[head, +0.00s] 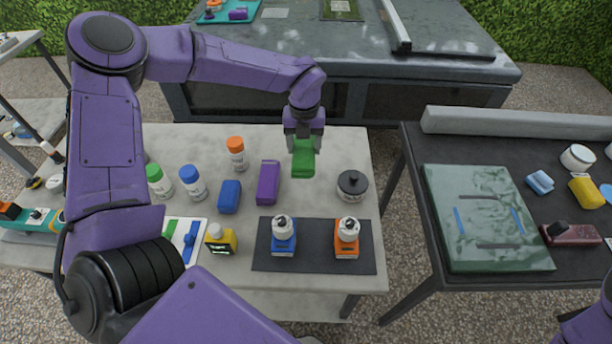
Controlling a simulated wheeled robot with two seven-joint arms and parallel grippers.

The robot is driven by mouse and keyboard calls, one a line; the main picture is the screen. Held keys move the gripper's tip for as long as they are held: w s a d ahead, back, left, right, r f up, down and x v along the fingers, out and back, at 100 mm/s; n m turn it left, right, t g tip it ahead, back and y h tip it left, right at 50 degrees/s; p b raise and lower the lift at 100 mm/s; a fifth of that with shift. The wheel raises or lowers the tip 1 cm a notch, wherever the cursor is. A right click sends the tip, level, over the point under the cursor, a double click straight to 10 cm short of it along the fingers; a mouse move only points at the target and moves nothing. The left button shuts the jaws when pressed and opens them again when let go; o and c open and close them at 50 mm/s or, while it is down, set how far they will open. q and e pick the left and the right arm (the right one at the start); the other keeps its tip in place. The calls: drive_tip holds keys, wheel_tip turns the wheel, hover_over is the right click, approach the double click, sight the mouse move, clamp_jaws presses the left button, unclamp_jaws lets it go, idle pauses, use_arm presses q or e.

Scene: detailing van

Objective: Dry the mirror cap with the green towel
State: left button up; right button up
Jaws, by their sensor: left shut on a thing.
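My left gripper (303,142) points down over the back right part of the light grey table and is shut on a green folded cloth, the green towel (303,162). From this angle I cannot tell whether the towel touches the tabletop. I cannot say for sure which thing is the mirror cap. A round dark-lidded pot (352,186) stands to the right of the towel, and a purple block-like thing (268,182) lies to its left. My right gripper is out of view; only a bit of that arm shows at the bottom right.
A dark table (415,140) with a green marbled panel (485,180) is at right, across a gap.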

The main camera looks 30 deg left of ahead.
use_arm(q)
drive_tip(key=s+d, duration=0.6)
drive_tip(key=s, duration=0.4)
